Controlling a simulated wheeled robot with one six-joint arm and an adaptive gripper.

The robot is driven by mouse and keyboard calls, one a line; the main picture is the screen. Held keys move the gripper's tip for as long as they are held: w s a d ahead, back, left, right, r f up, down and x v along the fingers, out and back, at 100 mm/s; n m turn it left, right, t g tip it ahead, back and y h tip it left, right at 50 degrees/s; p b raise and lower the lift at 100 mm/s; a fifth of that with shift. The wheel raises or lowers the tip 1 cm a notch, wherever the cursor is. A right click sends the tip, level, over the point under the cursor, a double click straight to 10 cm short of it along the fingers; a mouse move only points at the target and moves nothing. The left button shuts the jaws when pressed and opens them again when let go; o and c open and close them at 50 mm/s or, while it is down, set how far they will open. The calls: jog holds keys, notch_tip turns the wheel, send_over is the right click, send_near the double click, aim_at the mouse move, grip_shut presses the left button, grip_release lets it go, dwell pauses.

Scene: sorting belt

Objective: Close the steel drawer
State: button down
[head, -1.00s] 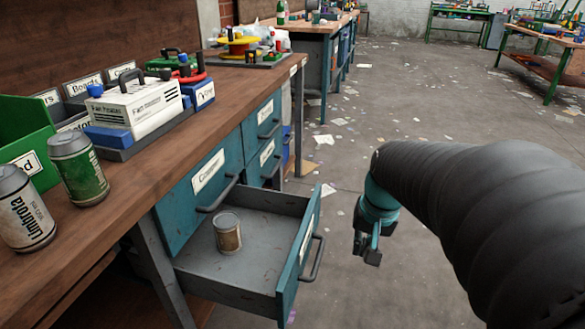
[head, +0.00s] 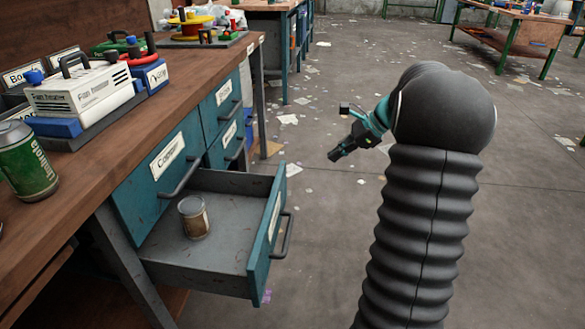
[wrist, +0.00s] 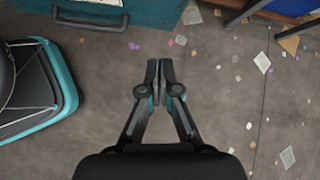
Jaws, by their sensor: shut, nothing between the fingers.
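The steel drawer (head: 215,272) is pulled out from under the bench, with a grey inside and a teal front (head: 264,238). Its dark bar handle (head: 284,236) faces right, toward my arm. In the wrist view my gripper (wrist: 159,66) points down over bare floor, fingertips together. A teal drawer front with a dark handle (wrist: 90,22) shows at the top left there.
The wooden bench (head: 120,140) carries a fan heater (head: 80,90), a green can (head: 25,160) and trays. Shut teal drawers (head: 222,105) sit beyond the open one. The floor (head: 330,230) between drawer and arm is clear apart from paper scraps.

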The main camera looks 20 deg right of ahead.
jog(key=r+m, duration=0.1)
jog(key=m+b, duration=0.1)
send_near(284, 174)
notch_tip(284, 174, down, 4)
jog(key=a, duration=0.1)
jog(key=w+a, duration=0.1)
jog(key=a, duration=0.1)
jog(key=shift+f+y, duration=0.15)
jog(key=shift+y, duration=0.15)
jog(key=shift+w+a, duration=0.25)
jog(key=shift+a, duration=0.1)
